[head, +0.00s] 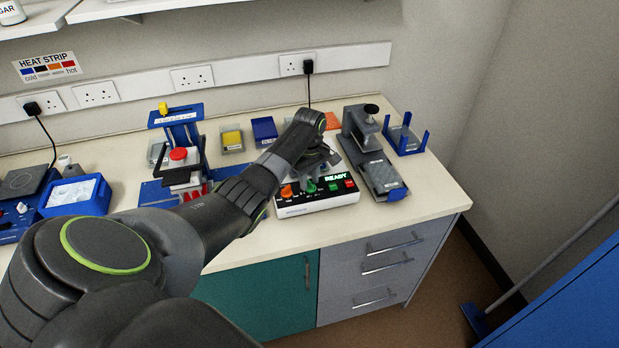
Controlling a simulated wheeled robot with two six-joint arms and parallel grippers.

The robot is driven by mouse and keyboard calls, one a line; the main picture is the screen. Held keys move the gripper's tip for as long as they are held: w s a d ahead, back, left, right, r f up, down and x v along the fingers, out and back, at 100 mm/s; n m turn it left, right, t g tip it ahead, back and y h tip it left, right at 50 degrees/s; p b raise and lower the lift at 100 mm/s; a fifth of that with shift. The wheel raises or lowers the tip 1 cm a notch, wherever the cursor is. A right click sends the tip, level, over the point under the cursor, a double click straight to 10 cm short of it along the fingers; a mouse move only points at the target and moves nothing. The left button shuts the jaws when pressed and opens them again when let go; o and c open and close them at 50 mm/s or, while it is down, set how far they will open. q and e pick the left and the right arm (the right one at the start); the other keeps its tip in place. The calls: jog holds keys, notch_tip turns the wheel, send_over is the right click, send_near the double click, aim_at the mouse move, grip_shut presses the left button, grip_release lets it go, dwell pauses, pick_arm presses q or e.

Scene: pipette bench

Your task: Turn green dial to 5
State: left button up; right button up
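The green dial (311,186) is on the front panel of a white and black device (316,202) on the bench. An orange dial (286,192) sits to its left. My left arm reaches in from the left, and my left gripper (319,166) is over the device, just above and behind the green dial. My wrist hides most of the fingers, so I cannot tell if they are open or touch anything. The scale marks around the dial are too small to read. My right gripper is out of view.
A lit display (335,177) reads READY, above a green and a red button. A grey press-like device (372,155) stands close on the right. Bare bench lies at the front right.

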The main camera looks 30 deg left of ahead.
pick_arm(q)
jog(key=shift+c, duration=0.4)
grip_shut()
jog(key=m+p, duration=0.2)
jog(key=m, duration=0.1)
jog(key=shift+w+r, duration=0.1)
jog(key=shift+r, duration=0.05)
jog(key=m+p, duration=0.1)
jog(key=m, duration=0.4)
jog(key=shift+w+d+m+p, duration=0.1)
jog(key=shift+d+m+p, duration=0.05)
jog(key=shift+m+p, duration=0.25)
jog(key=m, duration=0.5)
jog(key=shift+d+p, duration=0.1)
jog(key=shift+p, duration=0.2)
jog(key=m, duration=0.6)
jog(key=shift+d, duration=0.1)
